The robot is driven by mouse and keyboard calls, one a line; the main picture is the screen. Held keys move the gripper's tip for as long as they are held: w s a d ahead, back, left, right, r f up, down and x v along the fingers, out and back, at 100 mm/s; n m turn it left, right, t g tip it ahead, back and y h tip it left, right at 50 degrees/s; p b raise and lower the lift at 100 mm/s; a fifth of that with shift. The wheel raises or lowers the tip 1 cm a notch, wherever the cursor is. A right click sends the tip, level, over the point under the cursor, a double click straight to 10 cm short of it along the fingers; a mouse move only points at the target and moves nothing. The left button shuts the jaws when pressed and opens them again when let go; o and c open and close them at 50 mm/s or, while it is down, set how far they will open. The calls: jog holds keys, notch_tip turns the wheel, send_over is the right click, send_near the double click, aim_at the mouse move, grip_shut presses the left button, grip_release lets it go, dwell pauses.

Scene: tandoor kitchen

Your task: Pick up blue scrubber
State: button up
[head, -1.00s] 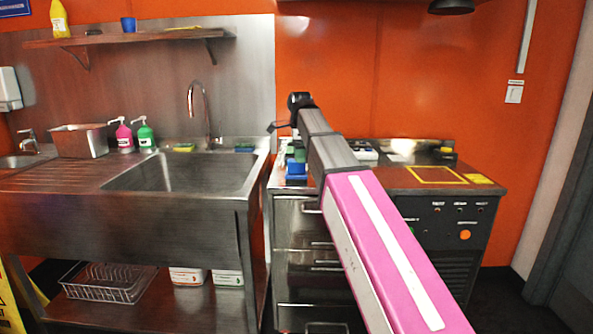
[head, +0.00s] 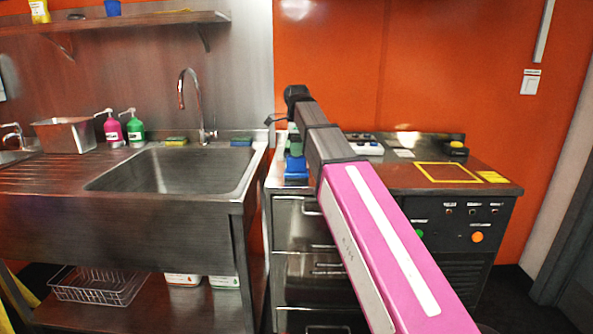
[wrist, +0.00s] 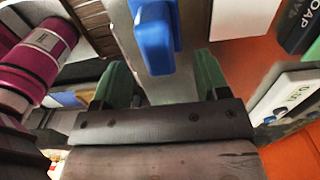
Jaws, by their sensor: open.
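A blue block-like thing with a pale part, which looks like the blue scrubber (wrist: 155,38), shows in the wrist view at the top middle, ahead of my fingers. In the head view a blue thing (head: 296,168) stands on the left end of the steel counter, just below the end of my arm. My gripper (wrist: 160,78) has two green fingers, apart with nothing between them. The blue thing lies beyond the fingertips, roughly in line with the gap, and no contact shows. In the head view my arm hides part of the counter around it.
A sink (head: 172,172) with a tall faucet (head: 187,95) is at left, with a yellow-green sponge (head: 176,141) and a blue-green sponge (head: 241,141) on its back ledge. In the wrist view, dark red jars (wrist: 38,55) and a scale-like device (wrist: 292,100) stand close by.

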aim_at(297, 161)
jog(key=shift+s+f, duration=0.15)
jog(key=shift+f, duration=2.7)
jog(key=c, duration=1.1)
